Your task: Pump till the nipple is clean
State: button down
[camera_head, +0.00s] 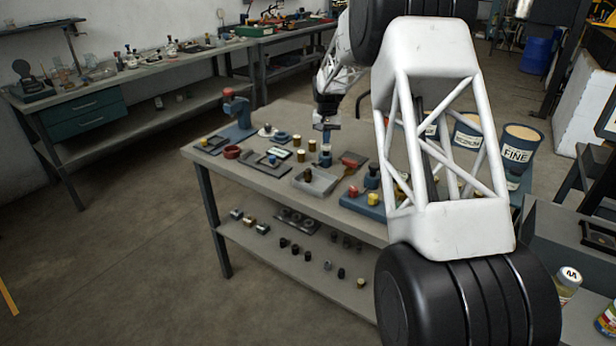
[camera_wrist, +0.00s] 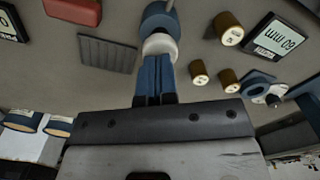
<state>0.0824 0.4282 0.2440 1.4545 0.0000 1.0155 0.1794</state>
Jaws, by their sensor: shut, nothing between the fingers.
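My gripper (camera_wrist: 154,62) is shut and empty, its two blue fingers together. In the wrist view the fingertips overlap a pale round cap on a blue round body (camera_wrist: 157,18); whether they touch it I cannot tell. A thin rod rises from that body, which may be the pump. In the head view my gripper (camera_head: 326,140) points down over a small blue piece (camera_head: 325,158) on the workbench (camera_head: 257,173). I cannot make out which part is the nipple, or whether it is clean.
Brass cylinders (camera_wrist: 229,28), a display plate (camera_wrist: 277,38), a grey ribbed plate (camera_wrist: 107,54) and a red block (camera_wrist: 74,10) lie close by. A grey tray (camera_head: 316,183) and a blue stand (camera_head: 237,112) are on the bench. Labelled bins (camera_head: 519,146) stand right.

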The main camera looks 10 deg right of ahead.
jog(key=shift+f, duration=1.55)
jog(key=shift+r, duration=3.25)
